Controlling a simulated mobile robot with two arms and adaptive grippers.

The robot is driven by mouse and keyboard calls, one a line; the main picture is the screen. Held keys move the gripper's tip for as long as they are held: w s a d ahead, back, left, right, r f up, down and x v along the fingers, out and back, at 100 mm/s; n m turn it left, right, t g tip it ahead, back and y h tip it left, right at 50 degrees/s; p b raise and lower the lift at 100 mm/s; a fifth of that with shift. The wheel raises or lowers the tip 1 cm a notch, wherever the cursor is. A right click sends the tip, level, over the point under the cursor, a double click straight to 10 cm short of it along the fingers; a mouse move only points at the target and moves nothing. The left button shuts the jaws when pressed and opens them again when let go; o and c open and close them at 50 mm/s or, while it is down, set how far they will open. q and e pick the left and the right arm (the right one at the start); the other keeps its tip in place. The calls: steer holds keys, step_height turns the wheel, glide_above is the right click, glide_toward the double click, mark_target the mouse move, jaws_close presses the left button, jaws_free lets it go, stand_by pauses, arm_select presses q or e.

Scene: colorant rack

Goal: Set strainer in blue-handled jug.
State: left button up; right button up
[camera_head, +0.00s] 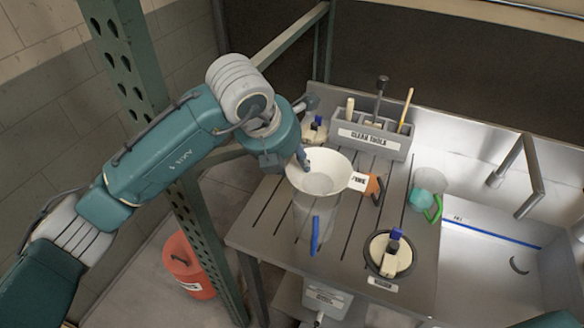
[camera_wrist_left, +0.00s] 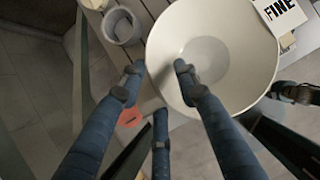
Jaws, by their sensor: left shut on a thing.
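The strainer (camera_head: 318,174) is a wide white cone with a "FINE" tag on its right side. It also fills the top of the left wrist view (camera_wrist_left: 240,75). My left gripper (camera_head: 302,158) is shut on its far-left rim, with fingers on either side of the rim in the left wrist view (camera_wrist_left: 158,74). The blue-handled jug (camera_head: 304,218) is clear and stands on the slatted bench, its blue handle (camera_head: 315,236) toward the front. The strainer is directly over the jug's mouth and hides it. I cannot tell whether it rests on the jug. My right gripper is out of view.
An orange-handled jug (camera_head: 376,188) stands close to the right of the strainer. A green-handled jug (camera_head: 428,199) is near the sink (camera_head: 480,265). A "CLEAN TOOLS" caddy (camera_head: 396,149) stands behind.

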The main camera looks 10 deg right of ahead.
mark_target(318, 182)
arm_select(q)
step_height(318, 182, down, 3)
steer(key=shift+f+p, duration=0.2)
steer(key=shift+p, duration=0.3)
steer(key=shift+f+b, duration=0.7)
steer(key=shift+b, duration=0.2)
steer(key=o, duration=0.8)
steer(key=shift+c, duration=0.2)
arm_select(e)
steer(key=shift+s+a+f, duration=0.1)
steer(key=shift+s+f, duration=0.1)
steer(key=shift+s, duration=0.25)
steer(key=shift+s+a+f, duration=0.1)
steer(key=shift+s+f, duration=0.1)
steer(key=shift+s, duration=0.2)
arm_select(q)
steer(key=shift+r, duration=0.2)
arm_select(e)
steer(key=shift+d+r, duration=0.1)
